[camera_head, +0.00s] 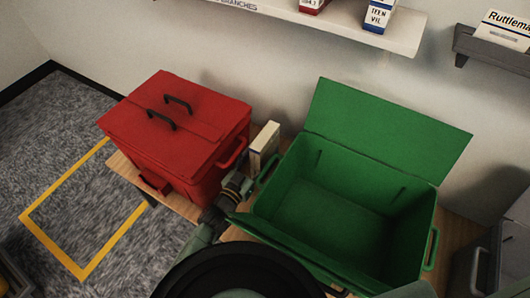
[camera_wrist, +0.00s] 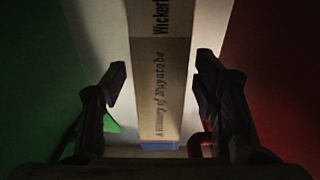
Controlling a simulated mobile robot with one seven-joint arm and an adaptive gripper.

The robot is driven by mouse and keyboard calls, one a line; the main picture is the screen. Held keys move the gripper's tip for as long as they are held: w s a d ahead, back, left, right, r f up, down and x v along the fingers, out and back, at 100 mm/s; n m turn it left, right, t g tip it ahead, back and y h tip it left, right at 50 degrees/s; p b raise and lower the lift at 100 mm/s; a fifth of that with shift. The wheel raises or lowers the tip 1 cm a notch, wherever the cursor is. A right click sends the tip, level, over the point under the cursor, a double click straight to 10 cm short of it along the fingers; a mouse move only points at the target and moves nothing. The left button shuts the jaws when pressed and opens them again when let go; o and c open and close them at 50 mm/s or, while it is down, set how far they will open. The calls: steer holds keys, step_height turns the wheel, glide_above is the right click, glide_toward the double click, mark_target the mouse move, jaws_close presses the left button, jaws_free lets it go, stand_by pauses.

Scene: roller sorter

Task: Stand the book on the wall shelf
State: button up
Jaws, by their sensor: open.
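The book (camera_head: 264,146) stands upright on the wooden bench between the red box and the green box, close to the wall. In the wrist view its pale spine (camera_wrist: 158,85) reads "A History of Nuyatobe", with a blue and orange band at one end. My gripper (camera_wrist: 161,72) is open, with one finger on each side of the spine and visible gaps; no grip shows. In the head view my gripper (camera_head: 234,190) is in front of the book, partly hidden by my arm. The wall shelf (camera_head: 345,31), pale and labelled "BRANCHES", runs along the top.
A closed red box (camera_head: 180,135) stands left of the book. An open green box (camera_head: 320,205), lid raised, stands right. Two labelled objects (camera_head: 379,15) occupy the shelf, with bare space between them. A grey shelf (camera_head: 490,47) is at right. The wooden bench (camera_head: 180,201) shows at left.

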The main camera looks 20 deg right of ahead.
steer(key=p+x, duration=0.1)
steer(key=x, duration=0.4)
steer(key=shift+c, duration=0.5)
jaws_close()
steer(key=shift+r, duration=0.1)
